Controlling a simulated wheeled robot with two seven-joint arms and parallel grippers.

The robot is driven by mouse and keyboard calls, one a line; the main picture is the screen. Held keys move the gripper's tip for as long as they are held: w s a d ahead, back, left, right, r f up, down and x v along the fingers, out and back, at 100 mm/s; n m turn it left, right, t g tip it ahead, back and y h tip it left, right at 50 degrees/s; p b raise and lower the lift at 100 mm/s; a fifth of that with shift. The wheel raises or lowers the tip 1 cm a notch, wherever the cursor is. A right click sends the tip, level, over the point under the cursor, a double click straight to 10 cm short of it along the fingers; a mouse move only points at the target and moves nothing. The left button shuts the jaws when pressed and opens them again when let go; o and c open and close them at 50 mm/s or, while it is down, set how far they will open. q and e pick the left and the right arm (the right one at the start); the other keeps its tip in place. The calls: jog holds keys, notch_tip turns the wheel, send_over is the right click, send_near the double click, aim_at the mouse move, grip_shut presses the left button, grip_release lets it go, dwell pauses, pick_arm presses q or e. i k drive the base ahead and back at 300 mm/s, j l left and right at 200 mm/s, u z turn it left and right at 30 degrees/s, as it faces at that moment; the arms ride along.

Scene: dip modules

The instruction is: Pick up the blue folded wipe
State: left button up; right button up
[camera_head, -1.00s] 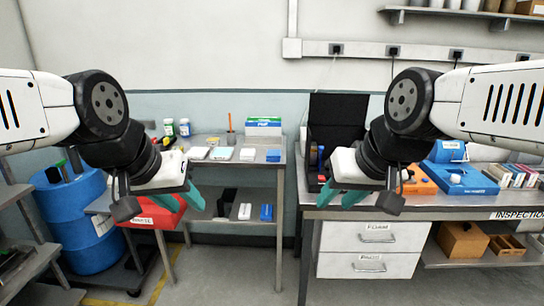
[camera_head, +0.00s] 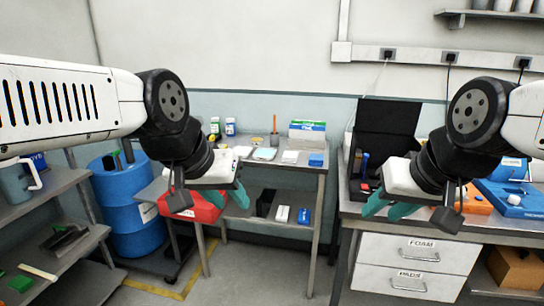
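A small blue block-like piece (camera_head: 316,159) lies at the right front corner of the small steel table (camera_head: 290,172). A flat pale-blue piece (camera_head: 265,154) lies left of it on the same top. I cannot tell for sure which of them is the folded wipe. My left gripper (camera_head: 228,202) has teal fingers spread apart, empty, in front of the table's left part and over the red bin in the picture. My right gripper (camera_head: 386,208) is also open and empty, in front of the workbench at right. Neither gripper touches a blue piece.
White pieces (camera_head: 290,157), bottles (camera_head: 231,127) and a green-and-white box (camera_head: 307,131) share the tabletop. A red bin (camera_head: 200,208) hangs at its left. A blue barrel (camera_head: 125,205) and shelves (camera_head: 60,262) stand left. The workbench drawers (camera_head: 412,252) are right. Floor is clear between.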

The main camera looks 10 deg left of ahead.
aim_at(317, 160)
jog(key=i+z, duration=0.1)
jog(key=i, duration=0.65)
jog(key=i+j+z, duration=0.1)
jog(key=i, duration=0.65)
